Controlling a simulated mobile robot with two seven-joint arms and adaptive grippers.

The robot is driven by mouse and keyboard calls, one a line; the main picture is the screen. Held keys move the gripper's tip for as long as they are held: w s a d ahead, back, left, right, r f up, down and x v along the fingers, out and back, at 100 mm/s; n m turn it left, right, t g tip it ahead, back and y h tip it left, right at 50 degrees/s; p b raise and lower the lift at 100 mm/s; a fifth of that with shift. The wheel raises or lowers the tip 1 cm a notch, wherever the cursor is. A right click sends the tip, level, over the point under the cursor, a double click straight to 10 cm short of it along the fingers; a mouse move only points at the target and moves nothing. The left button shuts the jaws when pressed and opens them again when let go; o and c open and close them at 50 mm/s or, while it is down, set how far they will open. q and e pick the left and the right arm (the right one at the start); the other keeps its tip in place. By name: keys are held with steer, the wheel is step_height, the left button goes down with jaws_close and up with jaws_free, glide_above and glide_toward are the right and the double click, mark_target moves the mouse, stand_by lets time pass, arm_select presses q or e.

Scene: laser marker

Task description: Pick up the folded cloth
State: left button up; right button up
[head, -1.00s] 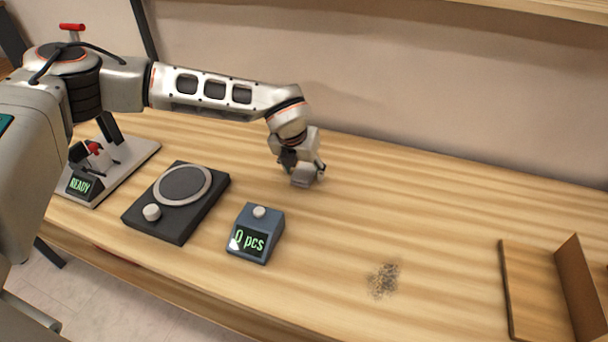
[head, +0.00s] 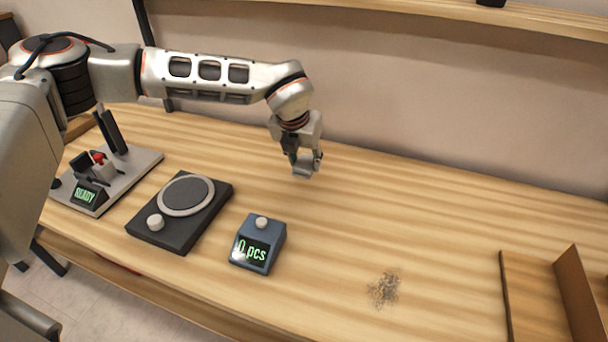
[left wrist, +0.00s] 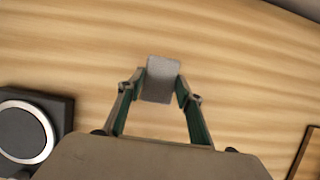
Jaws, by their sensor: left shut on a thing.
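The folded cloth (left wrist: 162,80) is a small grey rectangle held between the fingertips of my left gripper (left wrist: 161,88) in the left wrist view. In the head view the cloth (head: 304,171) shows as a grey piece at the tip of my left gripper (head: 305,160), which is shut on it. The gripper points down and holds the cloth over the back middle of the table, seemingly a little above the wood. My right gripper is in neither view.
A blue counter box (head: 258,244) reading "0 pcs" stands front left of the gripper. Left of it are a black turntable unit (head: 178,236) and a marker station (head: 84,196) reading "READY". A dark dust patch (head: 384,289) lies front right. A wooden tray (head: 535,300) is far right.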

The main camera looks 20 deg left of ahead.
mark_target(305, 163)
arm_select(q)
step_height(305, 163, up, 13)
steer(key=p, duration=0.1)
